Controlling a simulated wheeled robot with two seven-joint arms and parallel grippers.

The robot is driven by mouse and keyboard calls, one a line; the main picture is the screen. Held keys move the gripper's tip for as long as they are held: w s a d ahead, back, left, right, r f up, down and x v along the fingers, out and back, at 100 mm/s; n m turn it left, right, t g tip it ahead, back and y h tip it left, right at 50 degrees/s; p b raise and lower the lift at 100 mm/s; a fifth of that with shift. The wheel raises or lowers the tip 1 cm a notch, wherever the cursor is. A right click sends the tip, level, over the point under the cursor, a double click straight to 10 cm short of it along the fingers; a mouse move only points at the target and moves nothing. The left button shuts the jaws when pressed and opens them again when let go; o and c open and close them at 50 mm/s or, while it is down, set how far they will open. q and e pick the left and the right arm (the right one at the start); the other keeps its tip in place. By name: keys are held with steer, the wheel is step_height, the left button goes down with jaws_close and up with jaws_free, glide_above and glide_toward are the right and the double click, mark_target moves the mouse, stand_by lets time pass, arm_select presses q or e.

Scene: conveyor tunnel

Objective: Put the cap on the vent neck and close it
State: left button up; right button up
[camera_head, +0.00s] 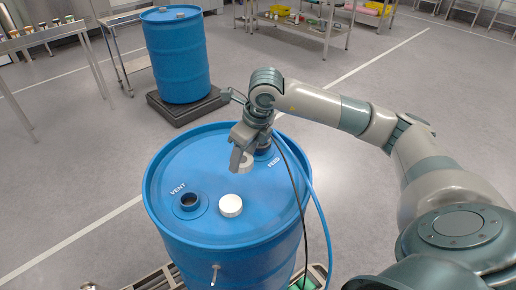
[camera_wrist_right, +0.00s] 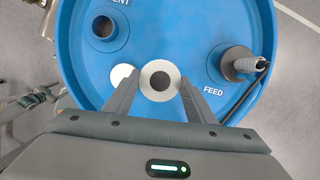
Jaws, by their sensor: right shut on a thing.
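The open vent neck (camera_head: 189,201) is a dark ring with a dark hole, beside the VENT label on the blue drum (camera_head: 237,228); it also shows in the wrist view (camera_wrist_right: 103,27). A white round cap (camera_head: 230,206) lies on the drum top right of the neck, and shows partly behind a finger in the wrist view (camera_wrist_right: 121,75). My right gripper (camera_head: 245,161) is over the drum near the FEED label. My left gripper is out of view.
The feed neck (camera_wrist_right: 238,62) holds a grey fitting with a dark cable. A blue hose (camera_head: 316,200) and a dark cable hang over the drum's right side. Another blue drum (camera_head: 177,55) stands on a black pallet behind. Shelves stand at the back.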

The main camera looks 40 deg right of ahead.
mark_target(189, 194)
arm_select(q)
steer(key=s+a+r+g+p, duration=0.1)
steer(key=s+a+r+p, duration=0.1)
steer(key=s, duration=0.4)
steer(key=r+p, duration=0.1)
steer(key=p, duration=0.1)
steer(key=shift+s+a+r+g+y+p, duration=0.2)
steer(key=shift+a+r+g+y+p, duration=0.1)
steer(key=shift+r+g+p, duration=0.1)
arm_select(e)
steer(key=w+a+n, duration=0.2)
steer(key=a+n, duration=0.1)
steer(key=a, duration=0.5)
steer(key=w+a+f+n+g+y, duration=0.1)
steer(key=w+a+n, duration=0.1)
steer(key=a, duration=0.5)
steer(key=shift+a+n+y, duration=0.3)
steer(key=shift+a+n, duration=0.1)
steer(key=shift+n, duration=0.4)
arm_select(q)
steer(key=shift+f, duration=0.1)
arm_select(e)
steer(key=shift+f, duration=0.2)
